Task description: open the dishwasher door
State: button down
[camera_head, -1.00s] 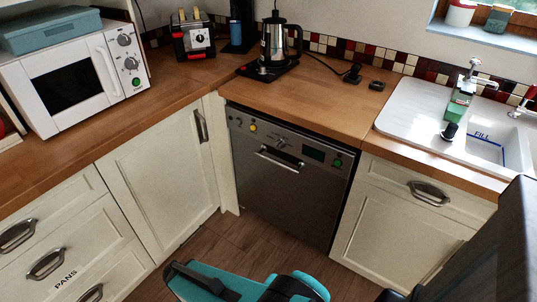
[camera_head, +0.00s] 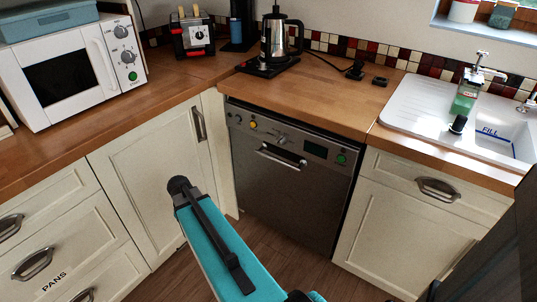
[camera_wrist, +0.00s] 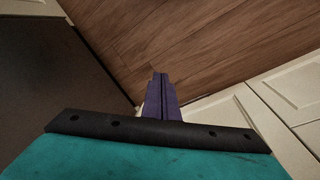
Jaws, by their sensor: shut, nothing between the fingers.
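The dishwasher (camera_head: 285,198) stands under the counter in the head view, with a dark steel front. Its door is closed and upright. Its bar handle (camera_head: 281,158) lies across the upper front, below a panel with a yellow and a green knob. My teal arm rises in front of the cabinets, left of the dishwasher; the gripper fingers do not show there. In the wrist view my gripper (camera_wrist: 160,75) has purple fingers together, with nothing between them. A dark flat panel (camera_wrist: 50,75), seemingly the dishwasher front, is at left there, apart from the fingertips. The handle does not show there.
Cream cabinets (camera_head: 150,185) flank the dishwasher on the left and a sink cabinet (camera_head: 405,225) on the right. The wooden counter (camera_head: 320,100) overhangs above, with a kettle (camera_head: 277,42). The wooden floor (camera_wrist: 190,40) is clear where visible.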

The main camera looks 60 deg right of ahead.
jog(key=d+r+m+t+h+b, duration=0.15)
jog(key=d+r+m+b, duration=0.3)
jog(key=d+r, duration=1.05)
jog(key=s+d+r+m+h+b, duration=0.2)
jog(key=s+d+r+m, duration=0.3)
jog(key=d+r, duration=0.7)
jog(key=shift+s+d+h, duration=0.45)
jog(key=shift+s+d, duration=0.15)
jog(key=shift+d, duration=0.45)
jog(key=b, duration=0.2)
send_near(269, 150)
jog(key=shift+s+d+f, duration=0.2)
jog(key=shift+s+f, duration=0.2)
jog(key=shift+f, duration=0.35)
jog(key=shift+s+d+f, duration=0.2)
jog(key=shift+s+f, duration=0.2)
jog(key=shift+f, duration=0.3)
jog(key=shift+s+d+f, duration=0.2)
jog(key=shift+s+f, duration=0.2)
jog(key=shift+f, duration=0.35)
jog(key=shift+a, duration=0.25)
jog(key=shift+d, duration=0.1)
